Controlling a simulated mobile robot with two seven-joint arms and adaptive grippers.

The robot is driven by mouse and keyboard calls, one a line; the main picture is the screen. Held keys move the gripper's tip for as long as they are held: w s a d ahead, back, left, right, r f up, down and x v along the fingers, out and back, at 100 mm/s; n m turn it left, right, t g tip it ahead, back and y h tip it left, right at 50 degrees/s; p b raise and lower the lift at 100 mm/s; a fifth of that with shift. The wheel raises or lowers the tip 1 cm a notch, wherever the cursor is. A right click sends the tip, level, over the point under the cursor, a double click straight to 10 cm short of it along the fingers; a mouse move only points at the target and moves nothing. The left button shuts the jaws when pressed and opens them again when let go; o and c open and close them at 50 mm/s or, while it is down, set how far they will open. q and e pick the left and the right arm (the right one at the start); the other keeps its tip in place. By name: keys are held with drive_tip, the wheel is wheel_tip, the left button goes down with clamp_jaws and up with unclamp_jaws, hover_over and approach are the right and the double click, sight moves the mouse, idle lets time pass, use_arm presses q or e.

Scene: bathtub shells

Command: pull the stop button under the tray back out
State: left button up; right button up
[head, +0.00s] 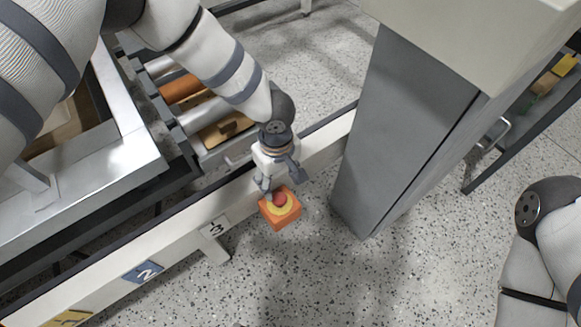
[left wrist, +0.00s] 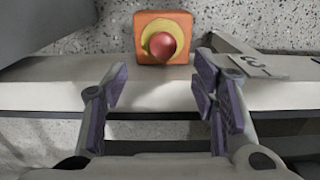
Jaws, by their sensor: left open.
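The stop button is a red knob (head: 279,199) on a yellow disc, set on an orange box (head: 283,216) at the side of the long white rail. The red knob also shows in the left wrist view (left wrist: 162,46), top centre, on its orange box (left wrist: 147,20). My left gripper (head: 281,188) is open, just above the button in the head view. In the left wrist view its two dark-padded fingers (left wrist: 158,92) are spread wide, with the knob beyond the gap between them. Nothing is held between them. My right arm shows at the right edge, but its gripper is out of view.
The white rail (head: 185,233) carries number plates, including a blue 2 plate (head: 143,271) and a white 3 plate (head: 214,228). A grey pillar (head: 393,130) stands close right of the button. Rollers (head: 182,89) lie behind the rail. Speckled floor below is clear.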

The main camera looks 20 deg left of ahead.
sight(279, 197)
use_arm(q)
drive_tip(key=shift+s+a+f, duration=0.1)
drive_tip(key=shift+s+f, duration=0.1)
drive_tip(key=shift+f, duration=0.2)
wheel_tip(279, 197, down, 7)
drive_tip(key=b, duration=0.5)
drive_tip(key=shift+f, duration=0.1)
use_arm(e)
drive_tip(key=shift+g, duration=0.3)
drive_tip(key=x, duration=0.4)
drive_tip(key=shift+w+a+f, duration=0.1)
drive_tip(key=shift+f, duration=0.45)
use_arm(q)
drive_tip(key=c, duration=1.2)
